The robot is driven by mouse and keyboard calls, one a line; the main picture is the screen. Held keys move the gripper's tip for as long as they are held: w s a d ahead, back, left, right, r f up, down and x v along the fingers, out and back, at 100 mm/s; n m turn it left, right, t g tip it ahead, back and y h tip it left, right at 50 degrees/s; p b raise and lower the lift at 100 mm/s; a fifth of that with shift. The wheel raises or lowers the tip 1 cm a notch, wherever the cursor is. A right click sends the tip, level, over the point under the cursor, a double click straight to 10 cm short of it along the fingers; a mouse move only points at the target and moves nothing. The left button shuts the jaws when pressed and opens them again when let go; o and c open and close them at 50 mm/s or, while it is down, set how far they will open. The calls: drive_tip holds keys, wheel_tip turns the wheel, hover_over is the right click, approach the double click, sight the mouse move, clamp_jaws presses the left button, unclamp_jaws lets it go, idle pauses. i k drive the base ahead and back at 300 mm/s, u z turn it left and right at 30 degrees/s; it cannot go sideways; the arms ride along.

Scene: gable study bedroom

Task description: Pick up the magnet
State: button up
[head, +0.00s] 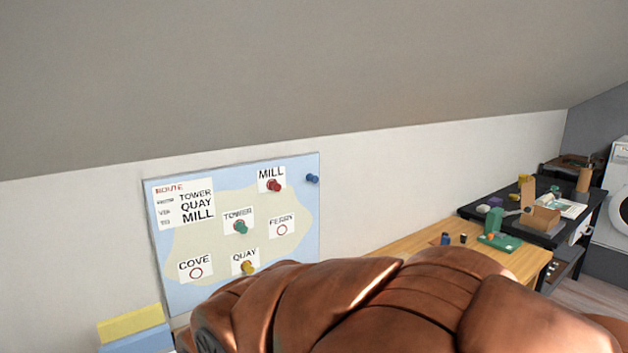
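A map board (232,277) hangs on the white wall and bears several pin-shaped magnets. A red magnet (274,186) sits at MILL, a green magnet (240,227) at TOWER and a yellow magnet (248,267) at QUAY. A blue magnet (313,179) sits at the board's upper right edge, apart from the labels. COVE and FERRY show empty red rings. My gripper is not in view. I cannot tell which magnet is meant.
A large glossy brown form covers the lower middle; I cannot tell what it is. A wooden desk (405,247) and a black table (512,230) with clutter stand at right. Yellow and blue blocks (130,323) show at lower left. The ceiling slopes low.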

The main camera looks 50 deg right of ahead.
sight(309, 178)
drive_tip(key=z, duration=1.4)
